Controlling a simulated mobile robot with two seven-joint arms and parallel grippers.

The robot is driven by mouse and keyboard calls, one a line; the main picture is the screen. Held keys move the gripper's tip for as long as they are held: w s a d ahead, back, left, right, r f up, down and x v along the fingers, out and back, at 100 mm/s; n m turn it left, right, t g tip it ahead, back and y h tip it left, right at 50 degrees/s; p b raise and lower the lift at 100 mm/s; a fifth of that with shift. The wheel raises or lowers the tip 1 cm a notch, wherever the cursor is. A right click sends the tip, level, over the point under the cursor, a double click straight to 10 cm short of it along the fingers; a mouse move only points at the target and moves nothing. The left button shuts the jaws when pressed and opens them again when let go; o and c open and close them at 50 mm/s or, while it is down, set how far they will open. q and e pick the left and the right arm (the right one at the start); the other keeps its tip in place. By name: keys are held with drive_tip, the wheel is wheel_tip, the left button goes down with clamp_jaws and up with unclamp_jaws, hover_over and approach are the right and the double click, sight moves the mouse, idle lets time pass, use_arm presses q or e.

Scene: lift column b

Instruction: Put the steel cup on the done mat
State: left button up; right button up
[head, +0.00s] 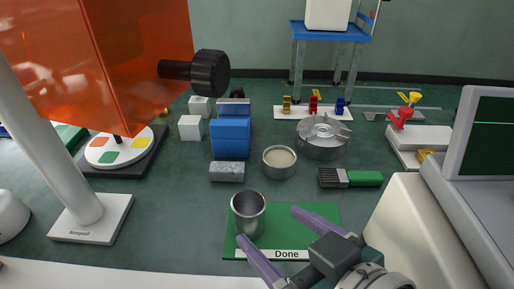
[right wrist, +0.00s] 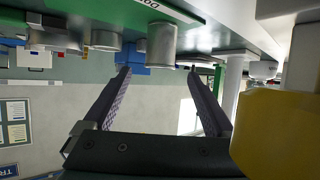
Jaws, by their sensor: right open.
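The steel cup (head: 248,212) stands upright on the left part of the green done mat (head: 325,220), its open rim facing up. My right gripper (head: 266,224) is open and empty, reaching in from the lower right with its two purple fingers apart. Its fingertips are close to the cup and not closed on it. In the right wrist view, which is upside down, the cup (right wrist: 161,45) shows beyond and between the open fingertips (right wrist: 158,71), with the mat (right wrist: 170,8) at its base. My left gripper is out of view.
Behind the mat are a round tin (head: 279,162), a grey block (head: 227,172) and a brush with a green handle (head: 350,178). A white lamp-like post (head: 65,160) with an orange panel (head: 110,60) stands at left. A monitor (head: 490,135) stands at right.

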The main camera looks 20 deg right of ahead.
drive_tip(key=shift+v, duration=1.8)
drive_tip(key=shift+r+p, duration=0.1)
drive_tip(key=shift+p, duration=0.25)
